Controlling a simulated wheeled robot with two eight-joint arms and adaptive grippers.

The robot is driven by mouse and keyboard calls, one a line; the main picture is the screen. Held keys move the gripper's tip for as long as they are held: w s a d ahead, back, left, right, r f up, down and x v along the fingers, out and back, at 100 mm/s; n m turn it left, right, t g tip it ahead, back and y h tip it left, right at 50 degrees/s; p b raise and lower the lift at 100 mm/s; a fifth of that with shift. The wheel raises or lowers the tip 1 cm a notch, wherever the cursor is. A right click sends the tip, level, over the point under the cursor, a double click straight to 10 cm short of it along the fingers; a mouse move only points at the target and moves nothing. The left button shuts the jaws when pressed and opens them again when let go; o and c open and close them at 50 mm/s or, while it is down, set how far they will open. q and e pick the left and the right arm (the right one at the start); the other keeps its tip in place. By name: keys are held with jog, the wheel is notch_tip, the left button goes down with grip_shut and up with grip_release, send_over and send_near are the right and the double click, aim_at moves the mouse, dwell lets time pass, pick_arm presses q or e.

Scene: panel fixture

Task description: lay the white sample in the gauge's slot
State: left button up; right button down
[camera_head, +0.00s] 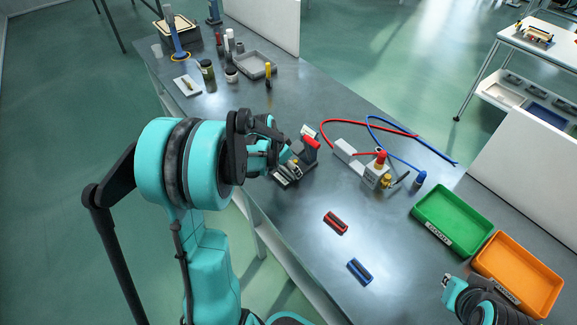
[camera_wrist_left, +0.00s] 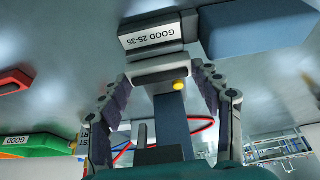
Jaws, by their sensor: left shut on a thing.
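My left gripper (camera_head: 287,163) is over the gauge (camera_head: 311,151), a dark device with a red part, on the bench. In the left wrist view the left gripper (camera_wrist_left: 162,88) is shut on a pale block, which I take to be the white sample (camera_wrist_left: 155,69). The block sits right against the gauge's "GOOD 25-35" label (camera_wrist_left: 152,36). The slot is hidden, and I cannot tell whether the sample touches it. A yellow knob (camera_wrist_left: 181,85) shows by the block. My right gripper (camera_head: 452,287) is at the lower right, and its fingers are unclear.
A red block (camera_head: 336,222) and a blue block (camera_head: 360,271) lie on the bench in front. Green (camera_head: 452,215) and orange (camera_head: 520,272) trays stand at the right. Jars and a grey tray (camera_head: 252,64) stand farther back.

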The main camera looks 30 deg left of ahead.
pick_arm(q)
jog(key=o, duration=1.3)
jog(key=shift+c, duration=0.2)
jog(key=v, duration=1.2)
jog(key=s+d+n+t+y, duration=0.1)
jog(key=s+d+n+t, duration=0.1)
jog(key=s+d, duration=1.2)
jog(key=d+n, duration=0.1)
jog(key=d, duration=0.2)
jog(key=shift+t, duration=0.4)
